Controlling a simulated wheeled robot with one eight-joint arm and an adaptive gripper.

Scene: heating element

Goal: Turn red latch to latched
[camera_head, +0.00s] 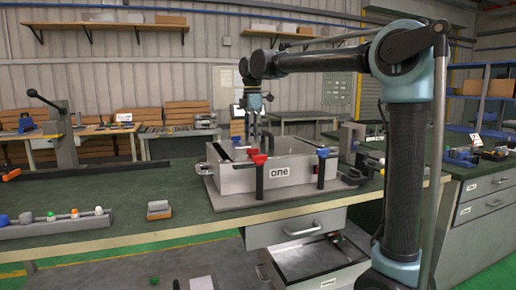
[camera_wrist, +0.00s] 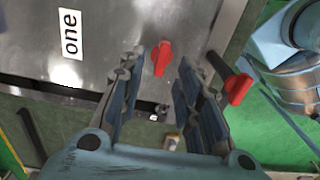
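A metal box (camera_head: 270,180) labelled "one" stands on the green-topped bench. In the wrist view a small red latch (camera_wrist: 162,57) shows on the metal surface, between and just beyond my fingertips. A second red handle (camera_wrist: 238,88) on a dark bar lies outside the right finger. In the head view, two red pieces show near the box front, one atop a dark post (camera_head: 258,160) and one just behind it (camera_head: 252,151). My gripper (camera_wrist: 159,66) is open and empty, its fingers either side of the red latch; contact cannot be told. In the head view it hangs over the box (camera_head: 252,108).
A blue-topped post (camera_head: 323,153) stands at the box's front right. An open drawer (camera_head: 300,228) juts out below the bench. A grey rack with coloured balls (camera_head: 55,222) and a small grey-orange block (camera_head: 159,209) lie to the left, with clear bench around them.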

